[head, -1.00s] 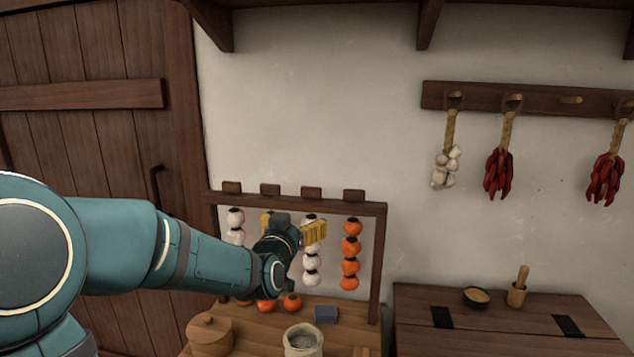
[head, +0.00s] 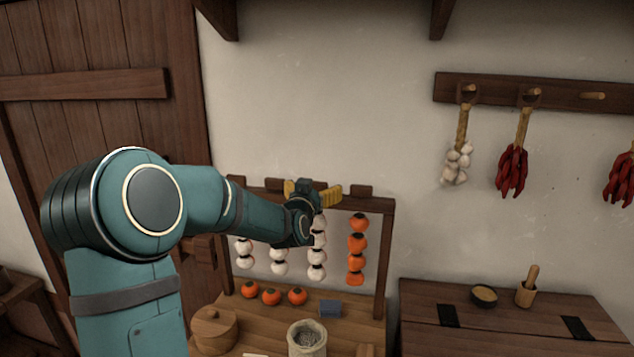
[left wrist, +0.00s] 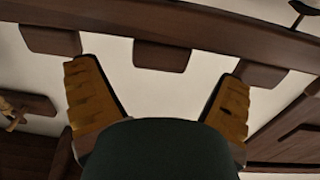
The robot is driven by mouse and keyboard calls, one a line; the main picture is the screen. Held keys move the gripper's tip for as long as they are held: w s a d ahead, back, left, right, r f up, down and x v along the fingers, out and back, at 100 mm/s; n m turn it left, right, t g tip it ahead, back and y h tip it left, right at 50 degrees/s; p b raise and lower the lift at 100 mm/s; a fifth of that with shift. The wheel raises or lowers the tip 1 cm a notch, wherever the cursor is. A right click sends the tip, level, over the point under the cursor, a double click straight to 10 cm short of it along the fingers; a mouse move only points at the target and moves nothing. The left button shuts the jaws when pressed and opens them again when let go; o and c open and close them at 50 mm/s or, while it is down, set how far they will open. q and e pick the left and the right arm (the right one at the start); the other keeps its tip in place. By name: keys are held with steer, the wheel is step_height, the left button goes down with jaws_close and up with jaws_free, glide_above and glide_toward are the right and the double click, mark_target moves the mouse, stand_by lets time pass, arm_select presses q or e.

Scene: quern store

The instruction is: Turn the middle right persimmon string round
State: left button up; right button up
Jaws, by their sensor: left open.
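A wooden rack (head: 387,250) holds a row of strings in the head view. The middle right persimmon string (head: 317,256) shows white fruits; its upper end is partly behind my left gripper. The middle left string (head: 279,262) and far left string (head: 243,252) also show white, their tops hidden by my arm. The far right string (head: 357,250) is orange. My left gripper (head: 313,189) is open, its yellow fingers at the height of the rack's top bar. In the left wrist view nothing shows between the fingers (left wrist: 160,78) except the bar's wooden blocks (left wrist: 160,55) and wall. My right gripper is out of view.
Below the strings, several loose orange persimmons (head: 271,297), a blue block (head: 330,308), a lidded wooden pot (head: 212,328) and a pale jar (head: 307,337) stand on the rack's table. A chest (head: 415,318) stands right. Garlic (head: 457,163) and chillies (head: 513,170) hang on the wall.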

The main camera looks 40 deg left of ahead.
mark_target(316, 186)
arm_select(q)
steer(key=shift+x, duration=1.6)
steer(key=c, duration=1.2)
